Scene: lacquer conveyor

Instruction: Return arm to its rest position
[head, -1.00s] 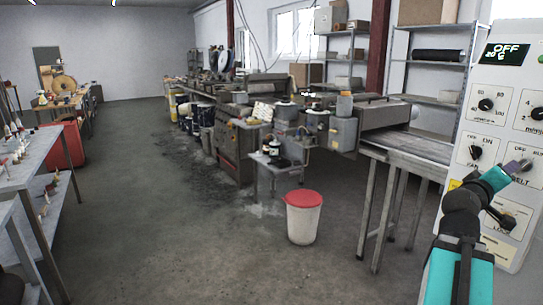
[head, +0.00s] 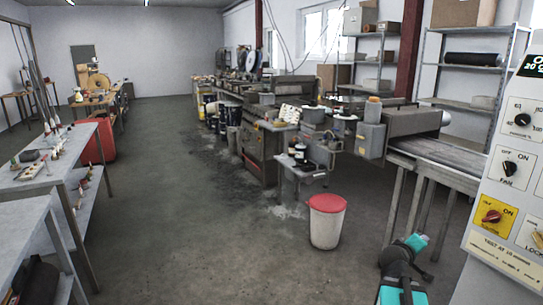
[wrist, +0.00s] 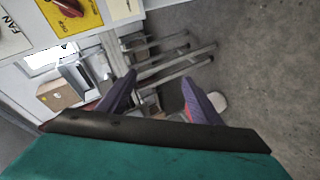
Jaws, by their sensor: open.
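My gripper (wrist: 160,93) shows in the wrist view with its two purple fingers spread apart and nothing between them. It is turned over, so the room appears rotated there. In the head view my teal and black arm is folded low at the bottom right, and the fingers cannot be made out clearly. The white control panel (head: 505,205) stands at the right edge, apart from the arm. Its red knob on a yellow plate (head: 491,216) also shows at the top of the wrist view (wrist: 69,7).
A white bin with a red lid (head: 327,222) stands on the floor left of my arm. A conveyor table (head: 437,166) is behind the arm. Workbenches (head: 35,180) line the left side. The concrete floor between (head: 190,230) is clear.

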